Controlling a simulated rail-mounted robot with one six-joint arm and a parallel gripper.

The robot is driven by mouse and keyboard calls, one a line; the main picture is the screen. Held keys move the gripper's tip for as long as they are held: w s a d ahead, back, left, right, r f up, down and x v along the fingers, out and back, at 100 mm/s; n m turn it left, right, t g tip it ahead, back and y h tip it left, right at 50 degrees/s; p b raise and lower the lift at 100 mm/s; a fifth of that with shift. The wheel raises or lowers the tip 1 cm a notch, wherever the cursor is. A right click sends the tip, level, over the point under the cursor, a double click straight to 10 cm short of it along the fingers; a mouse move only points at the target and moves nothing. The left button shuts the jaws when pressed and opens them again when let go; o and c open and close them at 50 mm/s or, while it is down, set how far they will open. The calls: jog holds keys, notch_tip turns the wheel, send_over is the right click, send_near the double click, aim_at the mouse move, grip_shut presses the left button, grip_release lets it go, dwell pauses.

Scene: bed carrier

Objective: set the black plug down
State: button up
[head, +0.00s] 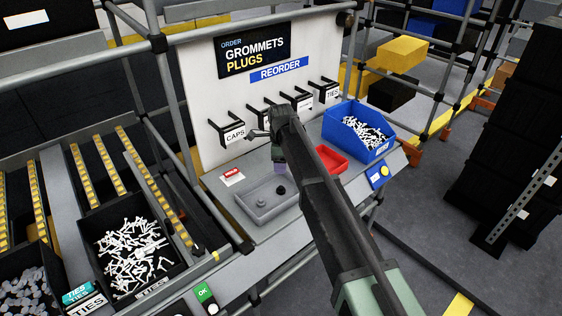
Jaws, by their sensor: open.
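A small dark round piece, which looks like the black plug (281,190), lies in the shallow grey tray (246,211) on the workbench, toward its right end. My gripper (280,169) is above that end of the tray, pointing down. It is open, and a gap shows between it and the dark piece. My arm crosses the picture from the lower right and hides part of the bench right of the tray. The fingertips are small and partly hidden. A small grey round piece (261,203) also sits in the tray, left of the dark one.
A red tray (331,159) and a blue bin (379,149) of white parts are to the right. A red-and-white card (232,177) lies left. Labelled hooks, including CAPS (234,134), stick out behind. A black bin (95,205) of white ties stands lower left.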

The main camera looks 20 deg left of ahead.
jog(key=s+d+n, duration=0.4)
jog(key=s+d, duration=0.1)
jog(key=d, duration=0.9)
jog(key=s+d+n, duration=0.3)
jog(key=s+d, duration=0.2)
jog(key=d, duration=0.8)
jog(key=s+d+n, duration=0.8)
jog(key=s+d, duration=0.5)
jog(key=d, duration=0.2)
jog(key=shift+s, duration=0.3)
